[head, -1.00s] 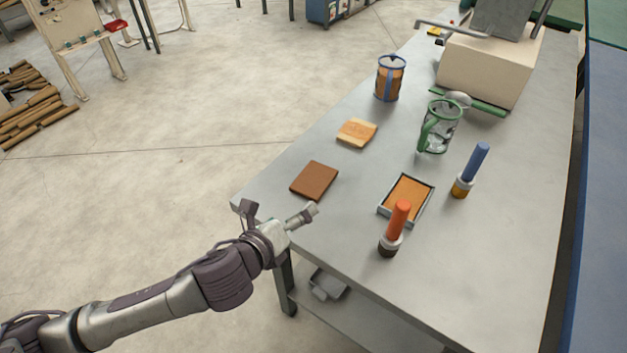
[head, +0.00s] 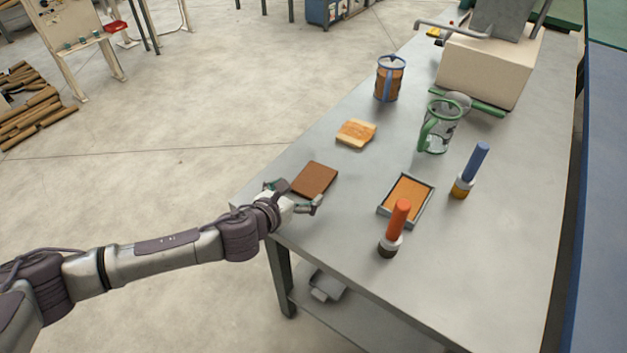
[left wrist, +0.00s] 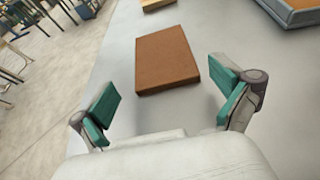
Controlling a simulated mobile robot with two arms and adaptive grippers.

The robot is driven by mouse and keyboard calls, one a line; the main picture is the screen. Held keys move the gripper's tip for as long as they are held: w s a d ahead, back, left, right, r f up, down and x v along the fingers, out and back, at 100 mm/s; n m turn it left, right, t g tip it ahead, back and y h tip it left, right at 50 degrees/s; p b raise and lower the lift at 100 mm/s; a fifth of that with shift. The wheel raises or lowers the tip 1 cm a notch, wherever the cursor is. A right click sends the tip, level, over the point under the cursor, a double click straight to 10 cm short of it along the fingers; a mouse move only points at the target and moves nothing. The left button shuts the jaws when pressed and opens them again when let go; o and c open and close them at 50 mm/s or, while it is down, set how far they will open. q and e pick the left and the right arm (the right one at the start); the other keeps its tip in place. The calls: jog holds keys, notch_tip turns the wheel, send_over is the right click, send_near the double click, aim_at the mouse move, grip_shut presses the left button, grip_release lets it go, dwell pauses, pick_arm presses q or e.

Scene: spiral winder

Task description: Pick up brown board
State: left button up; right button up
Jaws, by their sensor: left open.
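The brown board (head: 314,179) lies flat on the grey table near its left edge. In the left wrist view the brown board (left wrist: 166,60) lies just ahead of my left gripper (left wrist: 165,108), roughly between the lines of its two fingers. The left gripper (head: 296,196) is open and empty, with teal pads on its fingers. It is at the near side of the board and appears apart from it. My right gripper is in neither view.
A toast-like slice (head: 356,134) lies beyond the board. To the right are an orange-filled tray (head: 406,220), an orange-handled tool (head: 397,229) and a blue-handled one (head: 470,171). A green-handled mug (head: 438,128) and a blue-rimmed mug (head: 390,79) stand farther back.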

aim_at(313, 179)
pick_arm(q)
jog(key=x, duration=0.5)
jog(key=shift+d+r, duration=0.1)
jog(key=shift+r, duration=0.05)
jog(key=shift+c, duration=0.2)
jog(key=c, duration=1)
jog(key=shift+o, duration=0.2)
jog(key=shift+r, duration=0.1)
